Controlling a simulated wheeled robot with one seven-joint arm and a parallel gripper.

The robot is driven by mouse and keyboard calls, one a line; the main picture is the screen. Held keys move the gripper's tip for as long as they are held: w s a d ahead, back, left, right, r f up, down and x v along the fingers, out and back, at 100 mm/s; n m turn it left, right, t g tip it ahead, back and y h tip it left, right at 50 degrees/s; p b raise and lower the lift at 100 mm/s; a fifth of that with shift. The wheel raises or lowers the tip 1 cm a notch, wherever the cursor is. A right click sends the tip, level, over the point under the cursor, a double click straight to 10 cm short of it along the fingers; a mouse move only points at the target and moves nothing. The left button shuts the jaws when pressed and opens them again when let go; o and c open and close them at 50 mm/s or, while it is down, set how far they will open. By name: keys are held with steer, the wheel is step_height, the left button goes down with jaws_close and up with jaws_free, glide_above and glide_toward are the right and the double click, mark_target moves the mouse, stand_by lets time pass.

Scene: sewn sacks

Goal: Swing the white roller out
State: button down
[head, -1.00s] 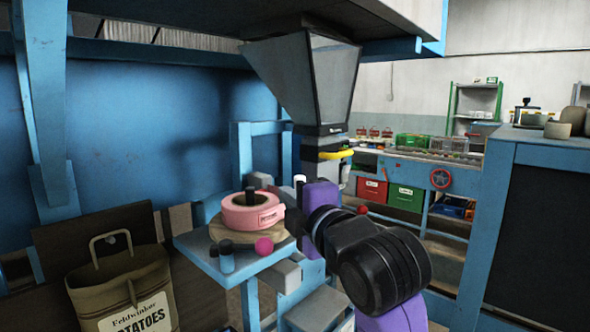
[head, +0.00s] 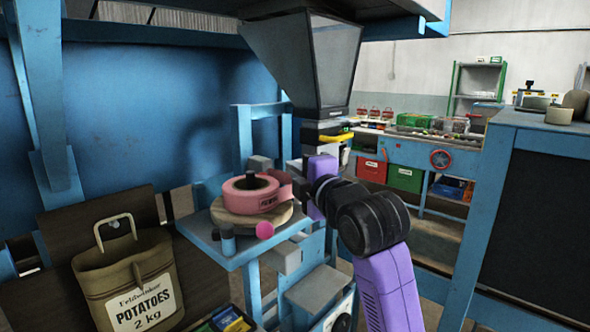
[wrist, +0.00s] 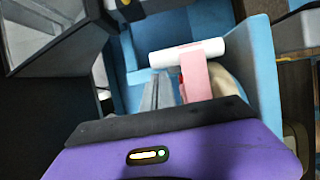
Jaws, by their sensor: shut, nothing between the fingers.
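The white roller (wrist: 187,52) shows in the wrist view as a short white cylinder lying crosswise, slightly tilted. A pink tape strip (wrist: 194,80) runs against it. The grey fingers of my gripper (wrist: 158,88) are close together and empty, just below the roller in the picture; I cannot tell whether they touch it. In the head view, my purple and black arm reaches in from the right and hides the fingers. The pink tape roll (head: 251,193) sits on a round wooden disc (head: 274,220), with a loose strip leading right toward my arm. I cannot make out the roller clearly there.
A potato sack (head: 134,284) stands at the lower left. A grey hopper (head: 305,55) hangs above my arm. A pink knob (head: 265,230) sits at the disc's front edge. A blue-framed dark panel (head: 545,210) stands at the right.

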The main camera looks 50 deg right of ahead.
steer(key=shift+d, duration=0.15)
steer(key=d+n+t+y+b, duration=0.1)
steer(key=d+n+y+b, duration=0.1)
steer(key=d+y+b, duration=0.2)
steer(key=d+b, duration=0.3)
steer(key=shift+d+n, duration=0.3)
steer(key=shift+n, duration=0.1)
steer(key=shift+d+r, duration=0.2)
steer(key=shift+r, duration=0.05)
stand_by(0.5)
steer(key=shift+s, duration=0.15)
steer(key=s+a+b, duration=0.1)
steer(key=s, duration=0.6)
steer(key=shift+s+a+f+b, duration=0.25)
steer(key=shift+a+b, duration=0.05)
steer(key=shift+a, duration=0.05)
